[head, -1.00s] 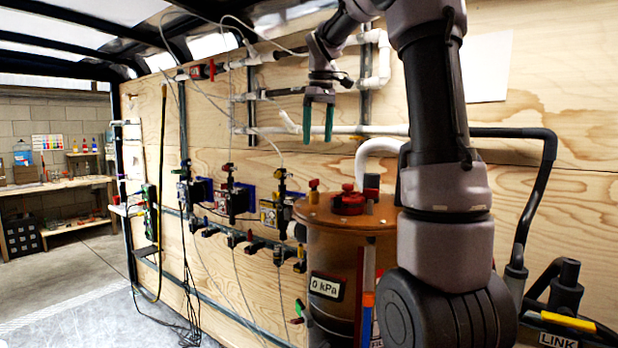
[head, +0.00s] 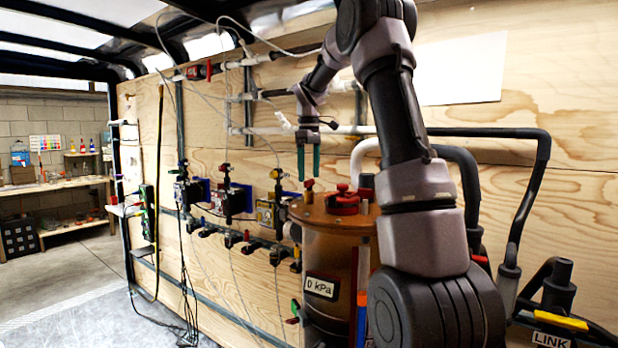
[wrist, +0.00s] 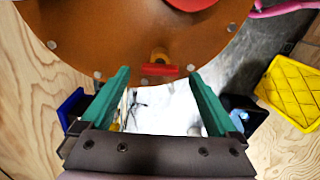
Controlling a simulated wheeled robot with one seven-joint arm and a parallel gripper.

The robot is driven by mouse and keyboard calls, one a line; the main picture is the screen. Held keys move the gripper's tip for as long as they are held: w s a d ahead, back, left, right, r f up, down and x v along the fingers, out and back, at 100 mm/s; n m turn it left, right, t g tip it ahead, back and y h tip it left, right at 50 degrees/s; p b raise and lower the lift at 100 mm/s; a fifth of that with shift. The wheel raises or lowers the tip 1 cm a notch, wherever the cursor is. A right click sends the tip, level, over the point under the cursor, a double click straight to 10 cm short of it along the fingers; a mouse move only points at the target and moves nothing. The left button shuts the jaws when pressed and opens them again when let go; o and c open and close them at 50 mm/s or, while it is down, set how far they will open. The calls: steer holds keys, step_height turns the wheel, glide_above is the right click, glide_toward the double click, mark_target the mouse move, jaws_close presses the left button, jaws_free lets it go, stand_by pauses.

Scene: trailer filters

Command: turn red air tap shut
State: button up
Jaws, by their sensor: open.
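A small red tap handle (wrist: 157,70) with a brass body sits near the rim of the orange-brown tank lid (wrist: 100,35). In the head view the red tap (head: 309,184) stands on the left side of the tank's lid. My gripper (head: 309,176) points down just above it, with green fingers spread. In the wrist view the tap handle lies crosswise between the open fingertips of my gripper (wrist: 158,76), with a gap at each side. I cannot tell whether the fingertips are level with the handle.
A larger red knob (head: 342,200) sits mid-lid, right of the tap. A row of small valves (head: 240,238) lines the plywood wall to the left. White pipes (head: 345,130) run behind my gripper. A yellow block (wrist: 285,90) shows at the right of the wrist view.

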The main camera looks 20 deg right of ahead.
steer(key=shift+f, duration=0.95)
steer(key=c, duration=1.4)
